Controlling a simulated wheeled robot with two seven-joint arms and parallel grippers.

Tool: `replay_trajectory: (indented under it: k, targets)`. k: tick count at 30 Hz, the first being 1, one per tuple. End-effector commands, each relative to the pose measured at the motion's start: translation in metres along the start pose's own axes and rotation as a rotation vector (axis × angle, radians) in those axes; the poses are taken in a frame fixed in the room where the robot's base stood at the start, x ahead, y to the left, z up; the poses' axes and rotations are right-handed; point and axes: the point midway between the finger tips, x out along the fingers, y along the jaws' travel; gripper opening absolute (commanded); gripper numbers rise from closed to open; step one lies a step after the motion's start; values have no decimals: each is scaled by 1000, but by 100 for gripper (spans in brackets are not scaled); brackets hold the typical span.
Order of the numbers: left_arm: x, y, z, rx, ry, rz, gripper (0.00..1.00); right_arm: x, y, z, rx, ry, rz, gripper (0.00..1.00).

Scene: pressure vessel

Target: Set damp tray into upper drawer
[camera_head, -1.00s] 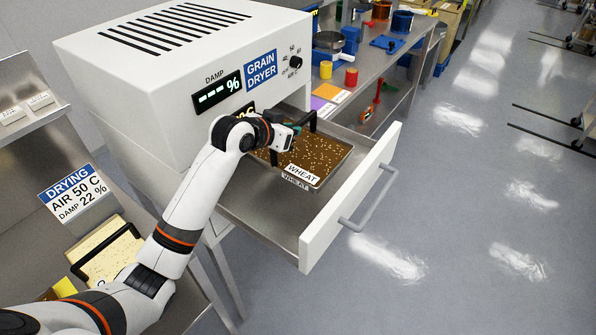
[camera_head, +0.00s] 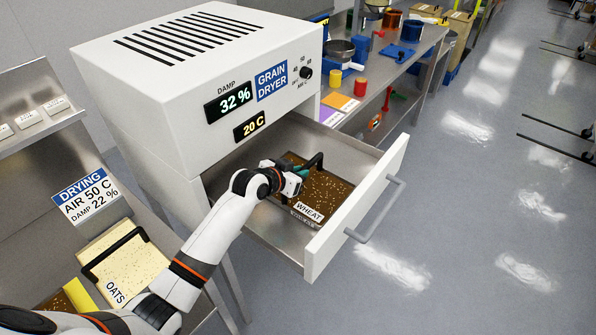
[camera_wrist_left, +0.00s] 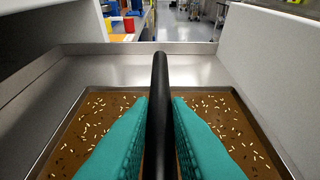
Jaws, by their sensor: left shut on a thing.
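The damp tray, labelled WHEAT (camera_head: 308,211), holds brown grain and lies inside the pulled-out drawer (camera_head: 279,237) of the grain dryer. Its black handle (camera_wrist_left: 160,100) stands up across the middle. My left gripper (camera_head: 291,181) is shut on this handle; in the left wrist view its teal fingers (camera_wrist_left: 158,140) press on it from both sides. The tray appears low in the drawer, but I cannot tell whether it touches the floor. The dryer (camera_head: 180,95) shows DAMP 32 % and 20 C. My right gripper is not in view.
A tray labelled OATS (camera_head: 133,268) with a black handle stands on the steel bench at lower left, by a drying sign (camera_head: 85,195). The drawer front (camera_head: 355,210) with its grey handle rises on the right.

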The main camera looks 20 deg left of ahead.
Motion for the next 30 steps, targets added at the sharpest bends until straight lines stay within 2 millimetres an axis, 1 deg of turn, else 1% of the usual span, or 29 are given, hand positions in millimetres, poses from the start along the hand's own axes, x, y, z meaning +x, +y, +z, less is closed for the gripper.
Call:
replay_trajectory:
  k: [2,6,7,10,18,22,26,30]
  targets:
    - [0,0,3,0,-6,0,0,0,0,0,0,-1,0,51]
    - [1,0,0,0,-6,0,0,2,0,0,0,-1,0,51]
    - [1,0,-2,0,0,0,21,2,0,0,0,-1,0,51]
    - [1,0,-2,0,0,0,37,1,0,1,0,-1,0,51]
    - [1,0,-1,0,0,0,38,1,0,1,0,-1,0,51]
    - [-4,0,0,0,0,0,38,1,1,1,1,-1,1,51]
    - [-20,0,-1,2,0,0,38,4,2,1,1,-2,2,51]
    - [-46,1,-2,2,-1,1,38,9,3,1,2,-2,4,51]
